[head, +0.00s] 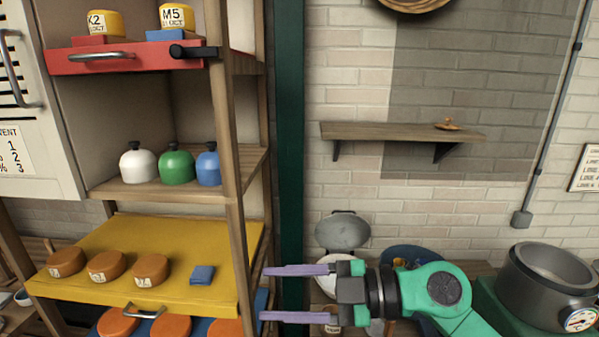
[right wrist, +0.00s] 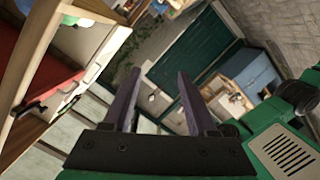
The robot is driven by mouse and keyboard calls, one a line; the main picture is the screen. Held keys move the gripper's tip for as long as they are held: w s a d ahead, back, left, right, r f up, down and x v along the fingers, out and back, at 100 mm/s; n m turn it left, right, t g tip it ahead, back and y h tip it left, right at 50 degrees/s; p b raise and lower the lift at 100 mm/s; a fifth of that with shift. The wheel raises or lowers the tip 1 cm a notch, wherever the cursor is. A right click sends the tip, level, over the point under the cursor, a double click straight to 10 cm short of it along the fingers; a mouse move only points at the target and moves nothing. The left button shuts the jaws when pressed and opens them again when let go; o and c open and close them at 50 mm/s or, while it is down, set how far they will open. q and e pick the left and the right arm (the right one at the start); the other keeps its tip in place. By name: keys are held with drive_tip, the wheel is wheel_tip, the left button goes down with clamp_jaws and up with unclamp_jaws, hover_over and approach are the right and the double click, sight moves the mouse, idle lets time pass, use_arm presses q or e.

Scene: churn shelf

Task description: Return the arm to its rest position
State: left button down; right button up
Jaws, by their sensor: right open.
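My right arm is green and comes in from the lower right of the head view. Its gripper (head: 298,294) has two purple fingers that point left, spread apart with nothing between them. The fingertips are close to the right side of the wooden shelf rack (head: 233,130), near the yellow drawer's level. The right wrist view also shows the two fingers (right wrist: 152,92) apart and empty, with the room beyond. My left gripper is in neither view.
A yellow drawer (head: 190,240) stands pulled out with brown labelled rounds and a blue block (head: 202,275). Above are white, green and blue domes (head: 176,167) and a red drawer (head: 130,58). A metal pot (head: 545,285) stands at right. A wall shelf (head: 400,131) is mostly bare.

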drive_tip(key=w+d+r+m+t+y, duration=0.2)
drive_tip(key=w+d+r+m+t, duration=0.55)
drive_tip(key=t, duration=0.45)
drive_tip(key=w+d+f+m+t+h, duration=0.3)
drive_tip(key=d+m+t+h, duration=0.25)
drive_tip(key=m+h, duration=0.3)
drive_tip(key=s+d+f+m+g+h, duration=0.1)
drive_tip(key=d+f+m+g+h, duration=0.35)
drive_tip(key=f, duration=0.45)
drive_tip(key=d+f+m+g+h, duration=0.1)
drive_tip(key=d+f+m+h, duration=0.2)
drive_tip(key=d+f+h, duration=0.55)
drive_tip(key=s+f+n+g+y, duration=0.2)
drive_tip(key=s+f+g+y, duration=0.2)
drive_tip(key=s+f+g, duration=1.15)
drive_tip(key=s+f+t+b, duration=0.2)
drive_tip(key=s+f+b, duration=0.1)
drive_tip(key=f, duration=1.5)
drive_tip(key=s+f+t+b, duration=0.1)
drive_tip(key=s+f+b, duration=0.25)
drive_tip(key=f, duration=1.35)
drive_tip(key=s+d+f+b, duration=0.2)
drive_tip(key=s+f+b, duration=0.1)
drive_tip(key=s+f, duration=1.2)
drive_tip(key=shift+s+d+f+g, duration=0.25)
drive_tip(key=shift+s+f+g, duration=0.1)
drive_tip(key=shift+f, duration=0.15)
